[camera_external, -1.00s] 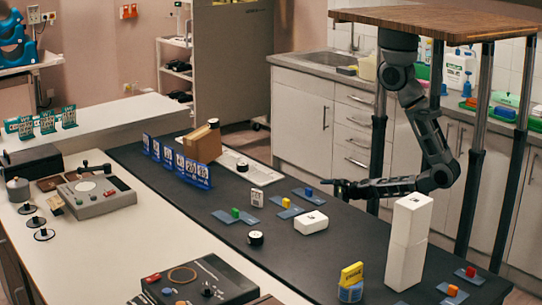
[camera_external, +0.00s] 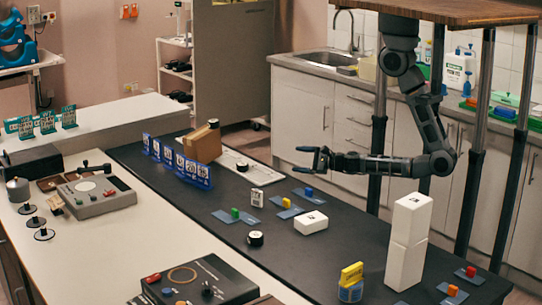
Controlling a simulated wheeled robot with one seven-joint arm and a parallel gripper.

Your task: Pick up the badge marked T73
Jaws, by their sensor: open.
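My gripper (camera_external: 303,160) is open and empty. It is held in the air over the far side of the dark table (camera_external: 215,237), pointing left, with its fingers apart. No marking T73 is legible in this view, so I cannot tell which thing is that badge. Flat blue plates carry small blocks: blue (camera_external: 308,191), yellow (camera_external: 286,202) and green (camera_external: 235,213).
A white box (camera_external: 311,222), a black round object (camera_external: 255,238) and a yellow-and-blue block (camera_external: 351,283) are on the dark table. A cardboard box (camera_external: 203,143) is behind the cards.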

